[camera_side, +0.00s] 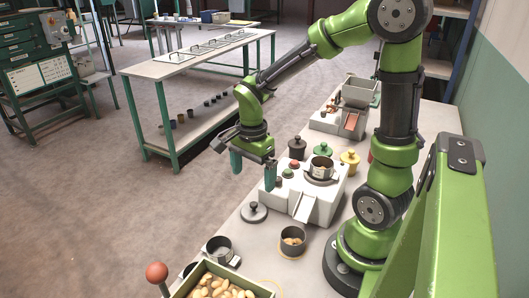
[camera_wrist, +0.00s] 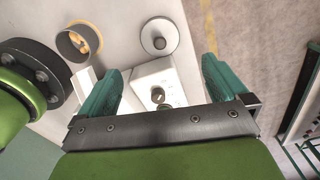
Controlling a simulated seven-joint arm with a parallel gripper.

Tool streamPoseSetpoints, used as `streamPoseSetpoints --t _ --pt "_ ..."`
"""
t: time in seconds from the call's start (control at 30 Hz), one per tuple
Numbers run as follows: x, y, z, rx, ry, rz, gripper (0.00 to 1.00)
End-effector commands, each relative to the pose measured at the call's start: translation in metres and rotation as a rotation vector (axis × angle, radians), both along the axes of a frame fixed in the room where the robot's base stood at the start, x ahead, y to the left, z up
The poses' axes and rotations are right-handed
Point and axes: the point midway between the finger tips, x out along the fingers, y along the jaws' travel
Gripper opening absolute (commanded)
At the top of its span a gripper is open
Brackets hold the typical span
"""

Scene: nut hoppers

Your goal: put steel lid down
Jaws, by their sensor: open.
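The steel lid (camera_side: 254,211), a round grey disc with a dark knob, lies flat on the table near its left edge in the side view. It also shows in the wrist view (camera_wrist: 148,37), beyond my fingertips and touching neither finger. My gripper (camera_side: 253,167) hangs above the table edge with its teal fingers apart and nothing between them. In the wrist view my gripper (camera_wrist: 159,70) is wide open over the white machine's front part.
The white machine (camera_side: 327,204) carries an open steel hopper (camera_side: 321,170) and a chute. A dark cup (camera_side: 292,243) with nuts stands in front. A nut tray (camera_side: 262,288) is nearest the camera.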

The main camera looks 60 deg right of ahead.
Motion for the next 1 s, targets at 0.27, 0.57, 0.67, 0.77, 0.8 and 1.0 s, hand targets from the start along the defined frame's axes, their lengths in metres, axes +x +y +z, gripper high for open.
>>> streamPoseSetpoints --t 0.27,0.57,0.67,0.77,0.8,1.0 --pt "0.001 0.000 0.063 -0.001 -0.006 0.000 1.00" --pt "-0.002 0.003 0.095 -0.001 -0.016 0.035 1.00" --pt "-0.009 0.013 0.103 -0.011 -0.086 0.197 1.00" --pt "-0.022 0.030 0.112 -0.040 -0.214 0.480 1.00" --pt "-0.027 0.036 0.116 -0.060 -0.273 0.607 1.00" --pt "-0.051 0.062 0.127 -0.199 -0.531 1.135 1.00"
